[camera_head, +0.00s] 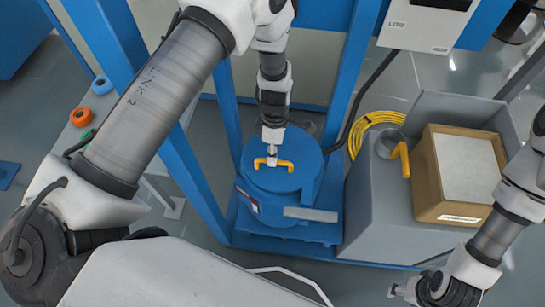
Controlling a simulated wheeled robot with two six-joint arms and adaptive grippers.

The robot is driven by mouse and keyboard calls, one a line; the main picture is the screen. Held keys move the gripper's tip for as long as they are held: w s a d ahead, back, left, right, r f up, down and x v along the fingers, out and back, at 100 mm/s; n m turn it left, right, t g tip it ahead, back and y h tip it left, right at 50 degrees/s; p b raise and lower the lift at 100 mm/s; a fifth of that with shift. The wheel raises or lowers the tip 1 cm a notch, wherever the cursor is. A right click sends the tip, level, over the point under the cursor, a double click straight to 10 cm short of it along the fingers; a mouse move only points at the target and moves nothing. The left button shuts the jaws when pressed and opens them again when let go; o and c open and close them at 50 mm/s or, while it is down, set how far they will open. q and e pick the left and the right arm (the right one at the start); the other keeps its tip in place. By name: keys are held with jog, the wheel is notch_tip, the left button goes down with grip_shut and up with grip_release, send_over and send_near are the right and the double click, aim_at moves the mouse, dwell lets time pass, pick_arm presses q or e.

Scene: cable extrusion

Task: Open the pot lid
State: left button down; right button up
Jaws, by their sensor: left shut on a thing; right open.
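The blue pot (245,201) stands on a blue frame base in the middle of the view. Its round blue lid (305,155) lies on top and carries a yellow handle (287,164). My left gripper (271,160) points down from above and is shut on the yellow handle at the lid's middle. Its fingers cover part of the handle. My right gripper (400,291) is at the lower right, away from the pot, open and empty.
Blue posts (347,75) rise close to the pot. A grey cabinet (370,220) stands right of it, with a cardboard box (464,210) and a yellow hook-shaped handle (403,158) on it. A coiled yellow cable (362,128) lies behind. Orange and green rings (80,116) sit at left.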

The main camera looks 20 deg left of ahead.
pick_arm(q)
jog(key=w+a+r+g+p, duration=0.1)
jog(key=w+a+r+p, duration=0.1)
jog(key=w+r, duration=0.4)
jog(key=shift+w+r+g+h, duration=0.3)
jog(key=shift+w+r, duration=0.1)
jog(key=shift+r, duration=0.85)
jog(key=c, duration=1.2)
grip_release()
jog(key=shift+o, duration=0.2)
jog(key=shift+w+a+f, duration=0.1)
jog(key=shift+w+f, duration=0.25)
jog(key=shift+s+r, duration=0.2)
